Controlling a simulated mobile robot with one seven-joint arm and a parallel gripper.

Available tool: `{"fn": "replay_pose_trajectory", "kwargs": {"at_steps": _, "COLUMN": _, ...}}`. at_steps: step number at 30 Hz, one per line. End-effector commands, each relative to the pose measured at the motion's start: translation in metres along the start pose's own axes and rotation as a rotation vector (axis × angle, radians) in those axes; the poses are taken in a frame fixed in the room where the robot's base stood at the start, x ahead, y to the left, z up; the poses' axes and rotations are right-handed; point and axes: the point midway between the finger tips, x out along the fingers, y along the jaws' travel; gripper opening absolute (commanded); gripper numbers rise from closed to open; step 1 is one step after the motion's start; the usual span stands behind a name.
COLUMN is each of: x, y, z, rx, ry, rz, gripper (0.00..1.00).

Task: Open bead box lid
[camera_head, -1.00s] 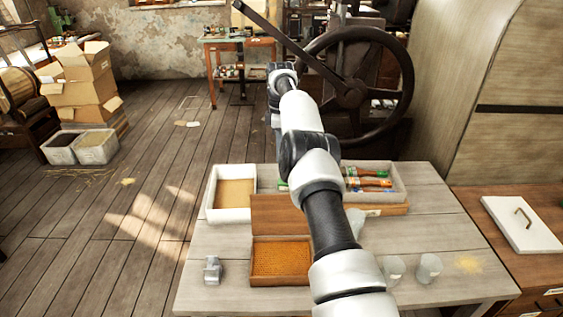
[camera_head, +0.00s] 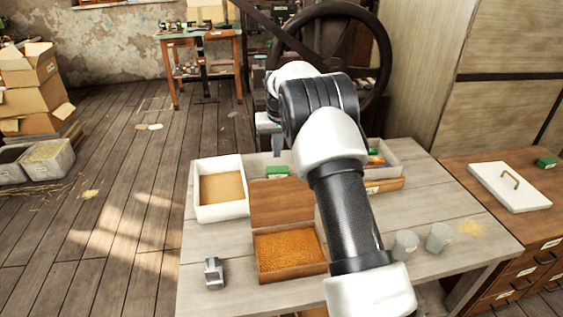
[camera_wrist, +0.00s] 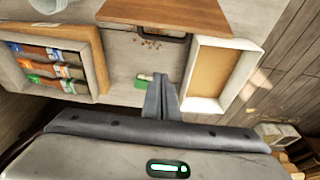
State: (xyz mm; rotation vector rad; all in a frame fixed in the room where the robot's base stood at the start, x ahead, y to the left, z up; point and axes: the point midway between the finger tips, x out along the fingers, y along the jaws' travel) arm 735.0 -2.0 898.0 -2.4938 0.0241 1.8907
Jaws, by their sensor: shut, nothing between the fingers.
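The bead box (camera_head: 291,272) sits on the grey table, full of orange beads. Its brown lid (camera_head: 282,204) stands open at the back edge of the box. In the wrist view the lid (camera_wrist: 180,14) is at the top, with a dark handle (camera_wrist: 176,37) at its edge. My gripper (camera_head: 277,153) is above the far part of the table, behind the lid and apart from it. Its fingers (camera_wrist: 160,78) are shut with nothing between them. My arm hides part of the table right of the box.
A white tray (camera_head: 196,192) stands left of the lid. A small green box (camera_head: 277,171) lies behind the lid. A tray of coloured items (camera_head: 410,169) is at the right, partly behind my arm. Two grey cups (camera_head: 439,238) and a metal block (camera_head: 214,273) stand nearer.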

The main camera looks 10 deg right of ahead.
Motion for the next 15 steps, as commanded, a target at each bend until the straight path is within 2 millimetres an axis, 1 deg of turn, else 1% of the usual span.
{"fn": "replay_pose_trajectory", "kwargs": {"at_steps": 1, "x": 0.011, "y": 0.0, "z": 0.001, "rx": -0.001, "ry": -0.002, "rz": 0.0, "gripper": 0.0}}
{"fn": "replay_pose_trajectory", "kwargs": {"at_steps": 3, "x": 0.025, "y": 0.0, "z": 0.002, "rx": -0.002, "ry": -0.004, "rz": 0.0, "gripper": 0.0}}
{"fn": "replay_pose_trajectory", "kwargs": {"at_steps": 9, "x": 0.063, "y": 0.0, "z": 0.001, "rx": -0.003, "ry": -0.003, "rz": 0.001, "gripper": 0.0}}
{"fn": "replay_pose_trajectory", "kwargs": {"at_steps": 14, "x": 0.091, "y": 0.0, "z": 0.002, "rx": -0.004, "ry": -0.003, "rz": 0.001, "gripper": 0.0}}
{"fn": "replay_pose_trajectory", "kwargs": {"at_steps": 15, "x": 0.088, "y": 0.0, "z": 0.003, "rx": -0.004, "ry": -0.001, "rz": 0.0, "gripper": 0.0}}
